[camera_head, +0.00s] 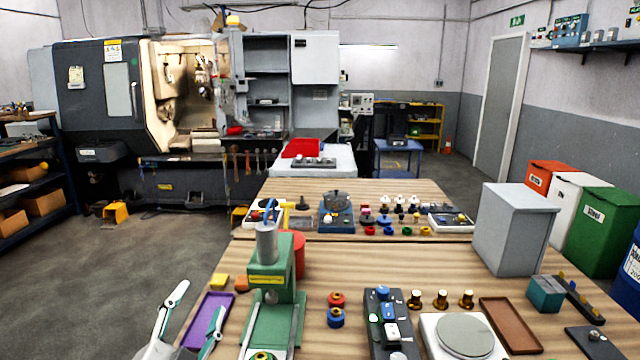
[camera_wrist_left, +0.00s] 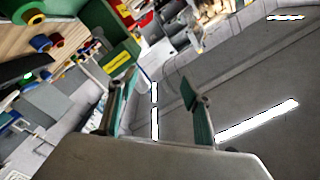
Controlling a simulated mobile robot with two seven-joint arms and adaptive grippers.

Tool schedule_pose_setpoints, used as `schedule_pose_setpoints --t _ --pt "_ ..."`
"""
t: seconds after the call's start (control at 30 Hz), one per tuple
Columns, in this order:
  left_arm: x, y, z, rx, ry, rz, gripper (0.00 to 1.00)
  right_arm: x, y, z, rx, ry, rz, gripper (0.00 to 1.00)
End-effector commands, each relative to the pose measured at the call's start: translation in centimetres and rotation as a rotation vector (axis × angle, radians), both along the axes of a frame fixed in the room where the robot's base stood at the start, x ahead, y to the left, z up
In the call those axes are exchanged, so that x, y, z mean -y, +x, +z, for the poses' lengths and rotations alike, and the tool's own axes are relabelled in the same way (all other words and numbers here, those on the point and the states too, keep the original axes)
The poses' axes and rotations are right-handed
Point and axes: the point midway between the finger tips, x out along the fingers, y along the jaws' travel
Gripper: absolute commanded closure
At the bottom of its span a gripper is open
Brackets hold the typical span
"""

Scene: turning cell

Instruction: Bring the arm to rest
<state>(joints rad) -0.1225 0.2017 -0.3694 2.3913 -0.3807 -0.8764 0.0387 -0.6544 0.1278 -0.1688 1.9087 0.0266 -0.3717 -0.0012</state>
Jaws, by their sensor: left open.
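My left gripper (camera_head: 194,320) shows at the lower left of the head view, near the table's left edge and beside the purple tray. Its two fingers are apart with nothing between them. My right gripper is in neither view.
The purple tray (camera_head: 206,318) lies close to my left gripper. The wooden table (camera_head: 360,262) holds several small parts and a grey cabinet (camera_head: 512,230). Open floor (camera_head: 110,260) lies left of the table.

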Motion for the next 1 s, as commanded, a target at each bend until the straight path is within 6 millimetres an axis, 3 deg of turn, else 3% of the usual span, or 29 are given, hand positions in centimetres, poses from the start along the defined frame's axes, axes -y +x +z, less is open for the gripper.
schedule_pose_setpoints --t 0.03,0.1,0.2,0.3,0.5,0.83,1.0 --pt "-1.7 -1.0 -3.1 -0.09 0.001 0.046 0.51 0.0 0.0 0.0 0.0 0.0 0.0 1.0" --pt "-4.0 -2.6 -7.0 -0.214 0.009 0.108 0.51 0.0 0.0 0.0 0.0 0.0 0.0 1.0" --pt "-6.9 -5.6 -12.2 -0.383 0.025 0.183 0.51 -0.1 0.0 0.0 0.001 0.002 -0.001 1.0" --pt "-9.1 -8.5 -15.8 -0.514 0.044 0.238 0.51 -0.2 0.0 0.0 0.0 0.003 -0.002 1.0" --pt "-11.8 -13.3 -20.4 -0.702 0.076 0.306 0.51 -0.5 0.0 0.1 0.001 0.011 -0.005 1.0" --pt "-14.9 -20.5 -25.0 -0.938 0.126 0.376 0.51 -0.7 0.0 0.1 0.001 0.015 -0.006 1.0" --pt "-12.4 -18.9 -28.5 -0.896 0.052 0.304 0.51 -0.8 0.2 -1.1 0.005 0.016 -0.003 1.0"
